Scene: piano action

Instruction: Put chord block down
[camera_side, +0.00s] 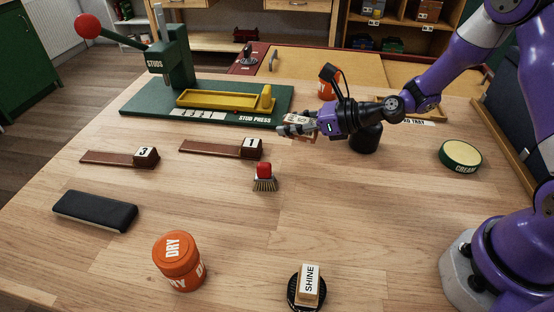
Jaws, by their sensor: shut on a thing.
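My gripper (284,128) is near the middle of the table, in front of the right end of the green stud press base. It is shut on a small light wooden block (298,119). The block appears to be held above the table, but the dark fingers partly cover it, and any marking on it is too small to read. The gap beneath it is hard to judge. No object labelled as a chord block can be made out.
The green stud press (172,62) with a yellow tray (225,101) stands behind left. Brown pieces marked 1 (222,149) and 3 (118,158), a red-topped brush (264,178), an orange DRY jar (178,262) and a SHINE block (310,283) lie forward.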

